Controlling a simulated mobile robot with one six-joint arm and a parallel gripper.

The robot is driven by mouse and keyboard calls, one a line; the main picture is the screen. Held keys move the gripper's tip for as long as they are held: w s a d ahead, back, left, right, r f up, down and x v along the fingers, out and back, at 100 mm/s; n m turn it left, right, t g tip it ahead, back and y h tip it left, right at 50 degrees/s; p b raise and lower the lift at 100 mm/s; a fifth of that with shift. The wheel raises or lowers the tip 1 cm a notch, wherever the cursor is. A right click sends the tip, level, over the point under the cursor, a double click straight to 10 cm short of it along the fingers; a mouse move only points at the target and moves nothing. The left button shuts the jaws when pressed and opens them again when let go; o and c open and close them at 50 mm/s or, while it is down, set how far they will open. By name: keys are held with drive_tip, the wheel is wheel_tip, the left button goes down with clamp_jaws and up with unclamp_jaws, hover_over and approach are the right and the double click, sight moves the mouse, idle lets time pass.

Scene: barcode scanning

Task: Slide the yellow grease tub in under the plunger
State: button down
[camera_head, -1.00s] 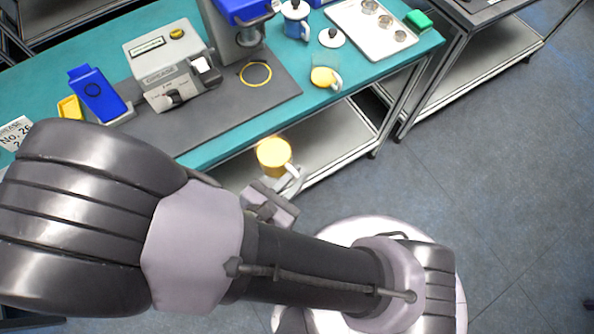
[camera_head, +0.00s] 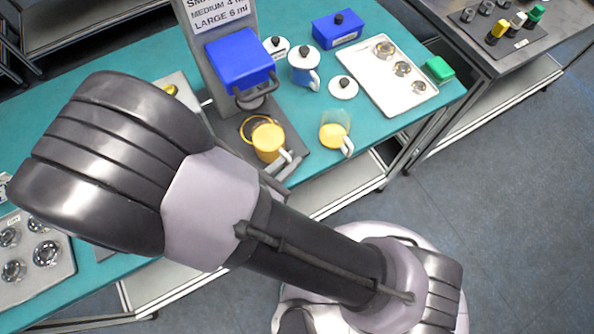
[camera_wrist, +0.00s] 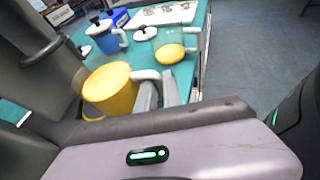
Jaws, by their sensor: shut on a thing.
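The yellow grease tub (camera_head: 267,143) is upright, held by its pale handle in my gripper (camera_head: 284,162). It is at the front of the grey mat, overlapping the near part of the yellow ring (camera_head: 246,124); whether it touches the mat is unclear. The plunger (camera_head: 257,97) hangs under the blue press head (camera_head: 240,56), behind and slightly left of the tub in the head view. In the wrist view the tub (camera_wrist: 110,90) stands left of my gripper's fingers (camera_wrist: 160,92), with the grey press parts beyond it at left.
A clear jug with yellow contents (camera_head: 334,136) stands to the right of the tub. Behind are a blue jug (camera_head: 303,70), a white lid (camera_head: 343,88), a blue box (camera_head: 337,30) and a white tray (camera_head: 385,75). The teal bench's front edge runs close by my gripper.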

sight(278, 136)
drive_tip(key=shift+w+a+f, duration=0.15)
drive_tip(key=shift+w+a, duration=0.5)
drive_tip(key=shift+w, duration=0.45)
drive_tip(key=shift+w+a+f, duration=0.2)
drive_tip(key=shift+w+a, duration=0.45)
drive_tip(key=shift+w, duration=0.4)
drive_tip(key=shift+w+a+f, duration=0.15)
drive_tip(key=shift+w+a, duration=0.5)
drive_tip(key=shift+w, duration=0.45)
drive_tip(key=shift+w, duration=0.1)
drive_tip(key=shift+f, duration=0.1)
drive_tip(key=c, duration=1.4)
unclamp_jaws()
